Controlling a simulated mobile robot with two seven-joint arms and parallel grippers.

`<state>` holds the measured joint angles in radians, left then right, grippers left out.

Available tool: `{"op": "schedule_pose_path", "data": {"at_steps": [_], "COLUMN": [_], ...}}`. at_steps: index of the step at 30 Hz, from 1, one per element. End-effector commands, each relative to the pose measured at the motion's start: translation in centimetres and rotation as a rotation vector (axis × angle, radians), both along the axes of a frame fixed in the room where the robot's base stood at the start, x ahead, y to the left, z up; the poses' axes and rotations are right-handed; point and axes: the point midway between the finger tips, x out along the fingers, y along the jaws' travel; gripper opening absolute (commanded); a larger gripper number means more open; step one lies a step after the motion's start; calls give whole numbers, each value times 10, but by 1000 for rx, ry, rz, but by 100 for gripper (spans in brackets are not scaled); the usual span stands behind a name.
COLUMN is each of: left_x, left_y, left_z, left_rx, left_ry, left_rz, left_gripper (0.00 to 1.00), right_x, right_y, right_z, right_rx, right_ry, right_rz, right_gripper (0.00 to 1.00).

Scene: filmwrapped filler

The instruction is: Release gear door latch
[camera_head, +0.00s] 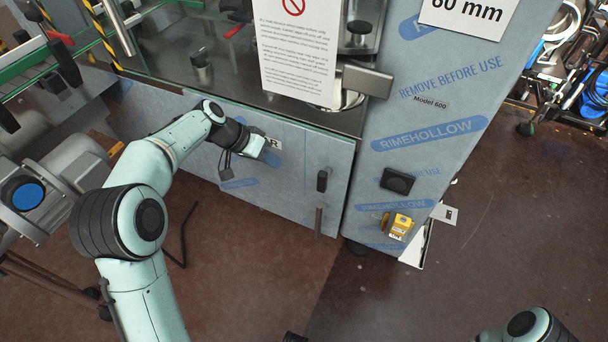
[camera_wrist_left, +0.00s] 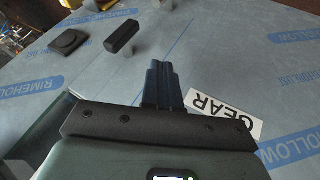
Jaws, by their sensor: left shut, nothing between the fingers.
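The gear door (camera_head: 305,170) is a low grey-blue panel in wrinkled film with blue print. A black latch handle (camera_head: 322,180) stands upright near its right edge; it also shows in the left wrist view (camera_wrist_left: 122,36), apart from my fingers. A white label, partly hidden by my left gripper (camera_head: 266,152) in the head view, reads GEAR in the wrist view (camera_wrist_left: 225,115). My left gripper, seen close up in the wrist view (camera_wrist_left: 163,76), is shut and empty in front of the door beside the label, left of the latch. My right gripper is out of view.
A grey rod-like handle (camera_head: 318,221) is below the latch. Right of the door, a film-wrapped column (camera_head: 420,130) bears a black square fitting (camera_head: 397,181) and a yellow box (camera_head: 401,225). A grey motor (camera_head: 75,170) stands at the left. The brown floor in front is mostly clear.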

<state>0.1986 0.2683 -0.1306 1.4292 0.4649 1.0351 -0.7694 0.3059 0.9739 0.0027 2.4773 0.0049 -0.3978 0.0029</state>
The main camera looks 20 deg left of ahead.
Motion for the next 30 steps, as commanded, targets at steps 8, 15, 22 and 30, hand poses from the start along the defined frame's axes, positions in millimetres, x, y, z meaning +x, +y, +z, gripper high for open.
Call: {"op": "schedule_pose_path", "data": {"at_steps": [8, 15, 22, 30], "left_x": [12, 31, 35, 34], "left_y": [-19, -44, -75, -88], "left_z": [-30, -72, -79, -80], "left_rx": [-1, -1, -1, 0], "left_ry": [5, 4, 1, 1], "left_rz": [-4, -3, -3, 0], "left_gripper": [0, 0, 0, 0], "right_x": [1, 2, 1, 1], "right_y": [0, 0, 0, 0], "right_z": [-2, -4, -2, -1], "right_rx": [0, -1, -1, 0], "right_ry": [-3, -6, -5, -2], "right_rz": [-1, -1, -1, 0], "right_gripper": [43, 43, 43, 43]}}
